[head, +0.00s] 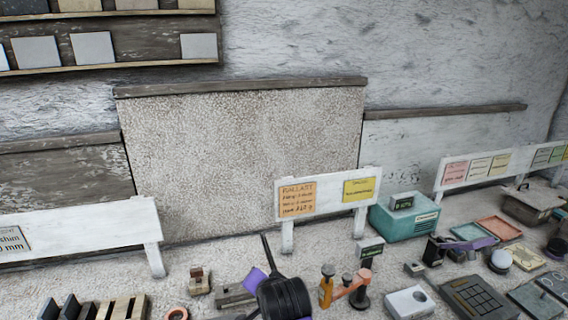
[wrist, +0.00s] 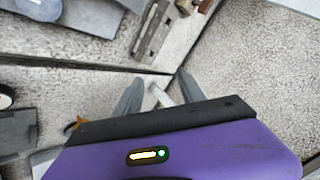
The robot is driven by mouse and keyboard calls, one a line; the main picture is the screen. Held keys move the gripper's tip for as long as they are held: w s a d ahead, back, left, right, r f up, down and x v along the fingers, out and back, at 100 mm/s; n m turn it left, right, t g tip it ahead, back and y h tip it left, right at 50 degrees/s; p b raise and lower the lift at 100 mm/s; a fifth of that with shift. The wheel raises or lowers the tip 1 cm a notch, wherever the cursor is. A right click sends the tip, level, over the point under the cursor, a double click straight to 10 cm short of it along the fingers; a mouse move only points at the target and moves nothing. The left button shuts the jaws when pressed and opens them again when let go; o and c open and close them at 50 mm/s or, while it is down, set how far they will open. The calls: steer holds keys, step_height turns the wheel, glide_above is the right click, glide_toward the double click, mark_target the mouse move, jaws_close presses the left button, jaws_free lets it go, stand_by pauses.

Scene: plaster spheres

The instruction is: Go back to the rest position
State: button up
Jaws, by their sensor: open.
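My gripper (wrist: 157,92) shows in the wrist view, with two grey fingers spread apart beyond its purple and black body. A pale bar shows between the fingers, but no finger closes on it. In the head view a black and purple part of my arm rises from the bottom edge near the middle, in front of the bench; the fingertips cannot be made out there.
A bench against a rough wall carries white signboards (head: 328,195), a teal box (head: 405,222), a grey keypad block (head: 478,297), a white ball (head: 500,260) and a slatted wooden rack (head: 118,308). Shelves (head: 110,68) hold tiles upper left. Open bench lies before the central panel (head: 240,150).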

steer(key=s+d+f+n+t+b, duration=0.25)
steer(key=s+d+n+t, duration=0.4)
steer(key=s+d, duration=1)
steer(key=s+d+h+b, duration=0.1)
steer(key=s+d, duration=0.2)
steer(key=s, duration=0.8)
steer(key=s+d+r+h+b, duration=0.1)
steer(key=s+d, duration=0.2)
steer(key=s, duration=0.8)
steer(key=s+d+h+b, duration=0.1)
steer(key=s+d, duration=0.2)
steer(key=s, duration=0.9)
steer(key=shift+d+r+g, duration=0.2)
steer(key=shift+r+g, duration=0.05)
steer(key=shift+g, duration=0.1)
steer(key=shift+s, duration=0.1)
